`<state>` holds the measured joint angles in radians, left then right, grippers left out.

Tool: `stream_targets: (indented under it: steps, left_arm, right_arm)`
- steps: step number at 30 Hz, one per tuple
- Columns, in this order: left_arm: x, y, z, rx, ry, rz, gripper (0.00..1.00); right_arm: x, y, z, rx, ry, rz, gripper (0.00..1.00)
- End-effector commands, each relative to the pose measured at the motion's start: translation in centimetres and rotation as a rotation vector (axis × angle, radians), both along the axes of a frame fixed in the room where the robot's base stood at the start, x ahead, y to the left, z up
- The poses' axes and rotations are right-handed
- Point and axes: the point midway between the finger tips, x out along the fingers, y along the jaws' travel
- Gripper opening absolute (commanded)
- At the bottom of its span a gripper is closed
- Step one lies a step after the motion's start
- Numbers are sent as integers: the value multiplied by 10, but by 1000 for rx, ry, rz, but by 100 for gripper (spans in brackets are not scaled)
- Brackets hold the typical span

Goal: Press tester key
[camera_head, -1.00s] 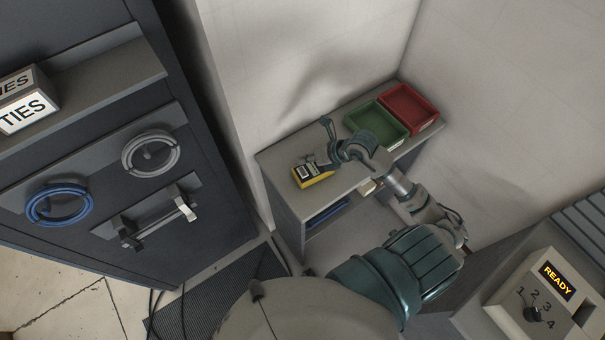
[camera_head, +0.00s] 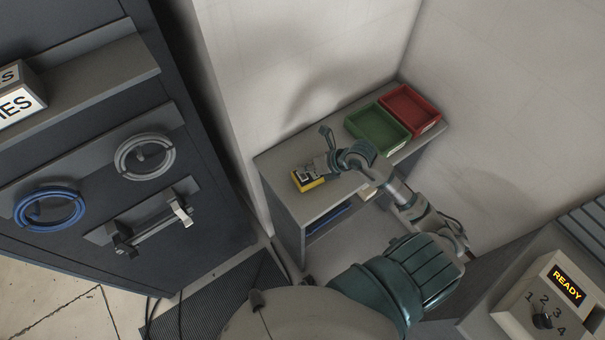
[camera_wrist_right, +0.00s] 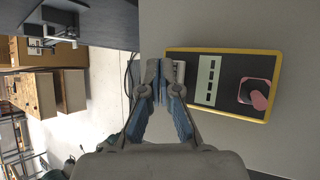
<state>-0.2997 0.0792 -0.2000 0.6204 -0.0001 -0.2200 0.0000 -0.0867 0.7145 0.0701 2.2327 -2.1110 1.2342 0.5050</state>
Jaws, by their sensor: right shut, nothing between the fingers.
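The yellow-edged tester (camera_head: 309,179) lies on the left end of the grey bench top (camera_head: 330,190). In the right wrist view the tester (camera_wrist_right: 222,84) shows a dark face, a pale display strip and a pink-red key (camera_wrist_right: 258,99) with a light frame. My right gripper (camera_head: 308,172) is over the tester in the head view and partly covers it. In the right wrist view my right gripper (camera_wrist_right: 161,68) is shut and empty, with its tips beside the tester's display end, away from the key. Contact cannot be told. My left gripper is not in view.
A green tray (camera_head: 377,128) and a red tray (camera_head: 409,106) stand at the bench's back right. A dark cabinet with cable coils (camera_head: 145,157) stands at left. A READY box with a dial (camera_head: 549,297) is at lower right.

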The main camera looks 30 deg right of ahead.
Motion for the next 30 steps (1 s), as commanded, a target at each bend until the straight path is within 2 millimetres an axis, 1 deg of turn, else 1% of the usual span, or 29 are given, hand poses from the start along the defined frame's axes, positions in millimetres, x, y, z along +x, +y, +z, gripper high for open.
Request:
stream_targets:
  steps: [20,30]
  left_arm:
    - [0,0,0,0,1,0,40]
    - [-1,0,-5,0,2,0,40]
  right_arm:
    - [0,0,0,0,0,0,0]
    - [-1,1,-7,0,0,0,0]
